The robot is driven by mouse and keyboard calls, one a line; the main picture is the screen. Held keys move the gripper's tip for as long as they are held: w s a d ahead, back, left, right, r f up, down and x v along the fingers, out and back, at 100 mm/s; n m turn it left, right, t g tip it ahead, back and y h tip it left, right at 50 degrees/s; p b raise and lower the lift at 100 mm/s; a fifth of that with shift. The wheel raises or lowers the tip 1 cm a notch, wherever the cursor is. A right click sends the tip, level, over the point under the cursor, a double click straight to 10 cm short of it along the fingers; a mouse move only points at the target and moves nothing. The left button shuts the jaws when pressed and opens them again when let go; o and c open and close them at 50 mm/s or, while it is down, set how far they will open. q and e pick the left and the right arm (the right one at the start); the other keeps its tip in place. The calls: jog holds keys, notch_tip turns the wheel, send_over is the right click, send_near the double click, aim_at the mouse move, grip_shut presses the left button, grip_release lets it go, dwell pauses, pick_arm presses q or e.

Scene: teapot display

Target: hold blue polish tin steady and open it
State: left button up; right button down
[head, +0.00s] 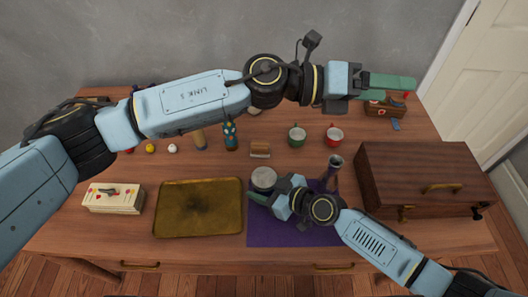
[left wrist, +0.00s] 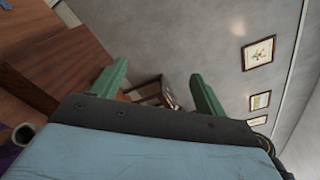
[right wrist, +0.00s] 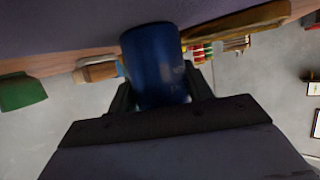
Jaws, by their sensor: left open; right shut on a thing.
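The blue polish tin (right wrist: 157,65) is between the fingers of my right gripper (right wrist: 160,92) in the right wrist view, and the gripper is shut on it. In the head view its round grey top (head: 263,179) shows beside my right gripper (head: 268,198), over the back left of the purple mat (head: 290,236). The tin looks upright, with its lid on. My left gripper (head: 388,86) is high at the upper right of the head view, far from the tin. Its fingers are apart and empty in the left wrist view (left wrist: 158,92).
A brass-coloured tray (head: 198,208) lies left of the mat. A wooden chest (head: 420,185) stands to the right.

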pick_arm(q)
jog(key=s+a+f+m+g+y, duration=0.1)
jog(key=s+f+m+g+y, duration=0.3)
jog(key=m, duration=0.4)
jog(key=m+t+y, duration=0.4)
jog(key=m+y, duration=0.9)
jog(key=m, duration=0.2)
send_over(264, 177)
notch_tip(264, 177, down, 14)
jog(key=shift+d+f, duration=0.15)
jog(key=shift+f, duration=0.1)
jog(key=shift+a+f+y, duration=0.2)
jog(key=shift+f+y, duration=0.1)
notch_tip(264, 177, down, 7)
jog(key=shift+f, duration=0.2)
jog(key=shift+c, duration=0.3)
